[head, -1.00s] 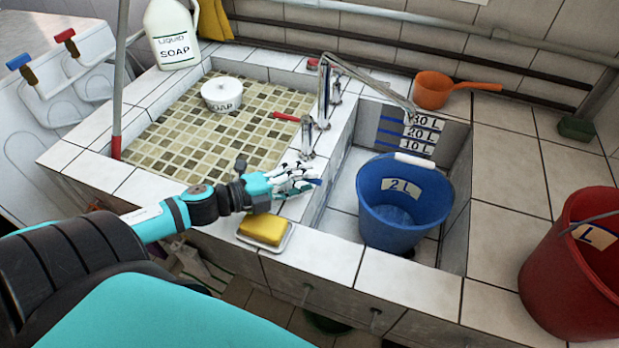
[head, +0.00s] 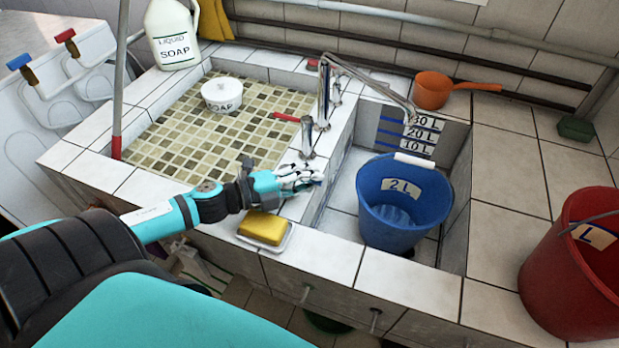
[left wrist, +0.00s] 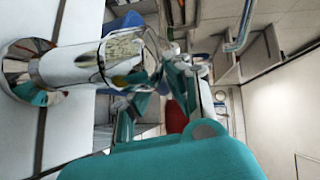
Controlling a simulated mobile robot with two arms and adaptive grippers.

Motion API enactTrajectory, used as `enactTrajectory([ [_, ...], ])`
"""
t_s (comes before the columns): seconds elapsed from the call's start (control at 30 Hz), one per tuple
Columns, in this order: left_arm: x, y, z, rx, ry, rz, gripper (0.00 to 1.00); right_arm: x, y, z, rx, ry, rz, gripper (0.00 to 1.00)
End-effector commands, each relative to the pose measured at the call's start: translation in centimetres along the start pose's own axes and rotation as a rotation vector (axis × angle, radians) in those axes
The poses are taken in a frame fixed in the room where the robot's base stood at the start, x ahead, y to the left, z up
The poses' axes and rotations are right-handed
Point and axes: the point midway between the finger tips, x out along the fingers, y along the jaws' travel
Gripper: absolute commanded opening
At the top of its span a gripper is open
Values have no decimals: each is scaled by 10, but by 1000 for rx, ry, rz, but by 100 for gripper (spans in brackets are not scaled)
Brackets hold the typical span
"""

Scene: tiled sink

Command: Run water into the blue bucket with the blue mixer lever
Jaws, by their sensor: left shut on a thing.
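The blue bucket (head: 398,222), labelled 2 L, stands upright in the right-hand basin. The chrome spout (head: 372,83) reaches over toward its back rim. I cannot make out a clear stream of water. My left gripper (head: 308,180) is at the front of the chrome mixer, left of the bucket, shut on the blue mixer lever (head: 321,182). The fingers hide most of the lever. In the left wrist view the blue lever (left wrist: 122,80) shows between the fingers, beside the chrome mixer body (left wrist: 85,62). My right gripper is out of view.
A red lever (head: 286,117) points left from the mixer. A yellow sponge (head: 263,228) lies on a dish below my left wrist. A soap pot (head: 222,95) stands in the tiled left basin. An orange ladle (head: 434,92) and a red bucket (head: 565,285) stand on the right.

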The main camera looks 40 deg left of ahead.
Motion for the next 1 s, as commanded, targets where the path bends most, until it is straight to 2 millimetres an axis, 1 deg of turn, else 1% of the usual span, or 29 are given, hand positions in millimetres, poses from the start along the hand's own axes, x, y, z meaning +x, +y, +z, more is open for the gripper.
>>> enactTrajectory([
  [0.27,-1,3,0,2,7,7,0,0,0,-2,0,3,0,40],
  [0.6,-8,6,-6,27,175,33,0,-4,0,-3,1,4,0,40],
  [0.9,-9,7,-6,27,184,35,0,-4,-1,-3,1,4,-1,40],
  [0.93,-9,7,-6,27,184,35,13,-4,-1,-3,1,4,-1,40],
  [1.0,-9,7,-6,27,184,35,22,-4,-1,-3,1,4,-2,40],
])
